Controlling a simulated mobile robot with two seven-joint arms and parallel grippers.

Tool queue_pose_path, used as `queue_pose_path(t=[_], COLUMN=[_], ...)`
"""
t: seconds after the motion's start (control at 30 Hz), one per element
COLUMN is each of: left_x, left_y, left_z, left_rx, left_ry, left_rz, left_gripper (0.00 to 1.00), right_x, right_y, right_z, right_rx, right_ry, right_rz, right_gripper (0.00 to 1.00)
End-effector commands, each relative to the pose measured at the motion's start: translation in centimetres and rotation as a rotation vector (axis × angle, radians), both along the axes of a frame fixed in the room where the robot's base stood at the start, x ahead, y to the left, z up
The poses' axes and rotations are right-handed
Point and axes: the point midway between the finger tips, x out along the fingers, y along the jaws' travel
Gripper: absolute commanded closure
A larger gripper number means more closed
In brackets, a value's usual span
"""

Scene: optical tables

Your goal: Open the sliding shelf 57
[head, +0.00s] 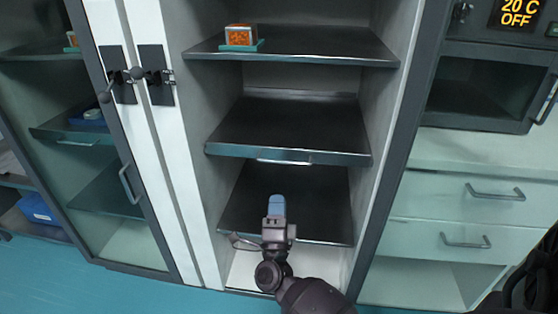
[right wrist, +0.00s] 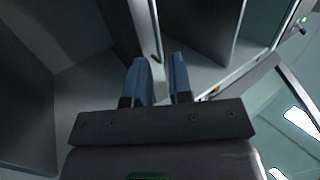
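The open cabinet holds dark sliding shelves with metal front edges. The middle shelf (head: 290,128) has a bar handle (head: 284,161) on its front edge. The lower shelf (head: 318,200) lies beneath it; no handle shows on its front edge, which my right arm partly covers. I cannot read which one is shelf 57. My right gripper (head: 277,205) appears in front of the lower shelf, below the middle shelf's handle. In the right wrist view its blue fingers (right wrist: 158,80) are apart, with nothing clearly held between them. My left gripper is out of view.
An upper shelf (head: 310,47) carries an orange box (head: 240,36) on a small teal tray. A glass-fronted cabinet (head: 100,190) stands left. Drawers (head: 460,190) and an oven-like unit (head: 480,85) stand right. Blue floor (head: 110,285) shows at lower left.

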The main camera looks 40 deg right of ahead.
Motion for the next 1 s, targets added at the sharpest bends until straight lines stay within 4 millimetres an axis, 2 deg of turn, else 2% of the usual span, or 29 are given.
queue_pose_path(t=[0.07, 0.23, 0.7, 1.0], left_x=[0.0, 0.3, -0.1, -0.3], left_y=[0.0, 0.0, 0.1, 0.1], left_z=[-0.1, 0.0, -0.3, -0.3], left_rx=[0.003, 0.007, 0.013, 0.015], left_ry=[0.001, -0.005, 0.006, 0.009], left_rz=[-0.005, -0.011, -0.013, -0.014], left_gripper=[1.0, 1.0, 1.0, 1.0], right_x=[0.4, 1.0, 4.9, 6.4], right_y=[-0.3, -1.0, -5.6, -7.2], right_z=[-0.5, 0.1, 4.1, 5.5], right_rx=[0.032, 0.052, 0.049, 0.049], right_ry=[-0.026, -0.053, -0.051, -0.049], right_rz=[-0.022, -0.039, -0.036, -0.037], right_gripper=[0.8, 0.8, 0.8, 0.8])
